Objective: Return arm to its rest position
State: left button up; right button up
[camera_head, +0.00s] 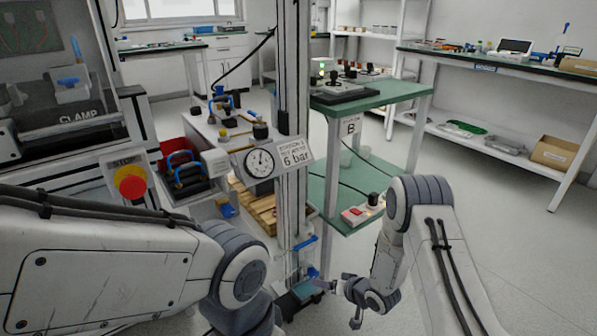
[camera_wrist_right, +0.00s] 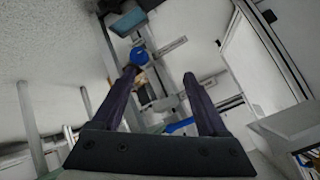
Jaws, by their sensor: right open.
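My right arm comes in from the lower right and bends down at the elbow. Its gripper (camera_head: 338,303) hangs low, right of the grey column, with its fingers spread apart. In the right wrist view the two dark fingers (camera_wrist_right: 160,78) are wide apart and nothing is held between them. My left arm fills the lower left and runs down past the bottom edge; its gripper is out of view.
A vertical column (camera_head: 293,80) with a pressure gauge (camera_head: 259,162) stands centre. A green-topped bench (camera_head: 385,92) marked B is behind it. A red stop button (camera_head: 131,183) is at left. Open floor (camera_head: 490,215) lies right.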

jog(key=s+a+r+n+g+h+p, duration=0.15)
jog(key=s+r, duration=0.25)
jog(key=r, duration=0.5)
jog(key=s+a+r+n+g+h, duration=0.1)
jog(key=s+a+r+n+h, duration=0.2)
jog(key=r, duration=0.7)
jog(key=s+r+n+g+p, duration=0.15)
jog(key=s+r, duration=0.25)
jog(key=s, duration=0.5)
jog(key=s+r+g+p, duration=0.15)
jog(key=s+r, duration=0.35)
jog(key=s, duration=0.5)
jog(key=s+r+n+g, duration=0.1)
jog(key=s+r+g, duration=0.25)
jog(key=s, duration=0.55)
notch_tip(320, 180, up, 38)
jog(key=t+p, duration=0.1)
jog(key=p, duration=3.5)
jog(key=shift+w+d+f+h+p, duration=0.2)
jog(key=shift+d+f+h+p, duration=0.05)
jog(key=shift+d+h+p, duration=0.15)
